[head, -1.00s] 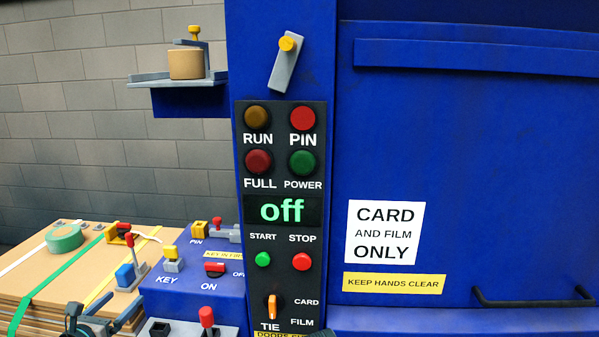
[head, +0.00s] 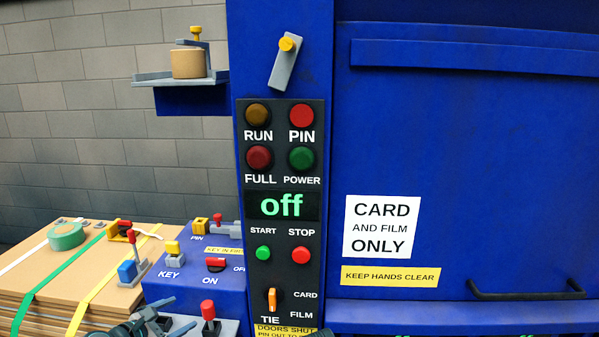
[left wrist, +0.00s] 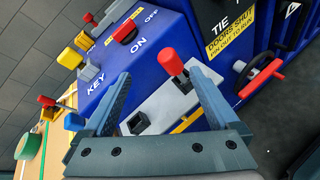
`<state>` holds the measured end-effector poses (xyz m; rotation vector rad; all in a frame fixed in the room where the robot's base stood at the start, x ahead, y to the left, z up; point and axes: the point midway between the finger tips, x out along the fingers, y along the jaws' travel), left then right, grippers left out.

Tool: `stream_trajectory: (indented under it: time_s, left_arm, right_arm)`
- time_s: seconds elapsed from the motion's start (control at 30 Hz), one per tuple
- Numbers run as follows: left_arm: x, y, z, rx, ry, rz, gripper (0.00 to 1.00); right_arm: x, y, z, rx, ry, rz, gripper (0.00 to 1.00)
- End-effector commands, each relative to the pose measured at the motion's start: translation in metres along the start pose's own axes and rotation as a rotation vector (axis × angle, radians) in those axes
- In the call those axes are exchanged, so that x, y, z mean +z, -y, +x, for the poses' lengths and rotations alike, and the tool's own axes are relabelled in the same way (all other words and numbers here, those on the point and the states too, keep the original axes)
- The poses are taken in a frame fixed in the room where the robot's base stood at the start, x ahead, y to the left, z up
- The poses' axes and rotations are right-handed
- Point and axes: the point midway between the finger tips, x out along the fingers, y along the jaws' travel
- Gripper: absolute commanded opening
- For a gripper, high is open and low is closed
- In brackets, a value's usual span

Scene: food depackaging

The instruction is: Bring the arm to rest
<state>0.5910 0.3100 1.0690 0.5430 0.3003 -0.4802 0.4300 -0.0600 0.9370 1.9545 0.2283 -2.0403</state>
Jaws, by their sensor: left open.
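My left gripper (head: 152,312) shows at the bottom of the head view, in front of the blue control box. In the left wrist view its two fingers (left wrist: 160,95) are spread open with nothing between the tips. Beyond them lies a grey plate (left wrist: 160,108) with a red-capped lever (left wrist: 171,62) and a black socket (left wrist: 137,122). The lever appears between the fingers in the picture; I cannot tell how close it is. My right gripper is in neither view.
The blue machine's panel (head: 312,225) reads "off". Left of it are the key box (head: 215,285) with a red switch (head: 215,265), and a strapped cardboard stack (head: 35,270) with green tape (head: 66,236). A red-handled valve (left wrist: 262,85) shows in the left wrist view.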

Motion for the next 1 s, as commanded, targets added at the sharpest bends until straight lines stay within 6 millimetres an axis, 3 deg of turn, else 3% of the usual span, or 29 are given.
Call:
stream_trajectory:
  time_s: [0.23,0.4,0.5,0.7,0.83,1.0]
  left_arm:
    - [0.019,0.129,0.049,-0.414,-0.057,0.619,0.94]
    - [0.018,0.22,0.053,-0.771,-0.029,1.154,0.94]
    - [0.014,0.261,0.046,-0.98,0.017,1.455,0.94]
    - [0.008,0.309,0.023,-1.344,0.131,1.934,0.94]
    - [0.008,0.321,0.012,-1.503,0.188,2.117,0.94]
    - [0.008,0.325,0.005,-1.599,0.222,2.217,0.94]
  right_arm:
    - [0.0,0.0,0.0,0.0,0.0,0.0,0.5]
    - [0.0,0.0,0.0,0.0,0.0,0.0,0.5]
    - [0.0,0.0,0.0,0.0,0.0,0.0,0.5]
    - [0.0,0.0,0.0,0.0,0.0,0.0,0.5]
    - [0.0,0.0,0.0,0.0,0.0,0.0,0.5]
    - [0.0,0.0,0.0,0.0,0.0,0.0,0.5]
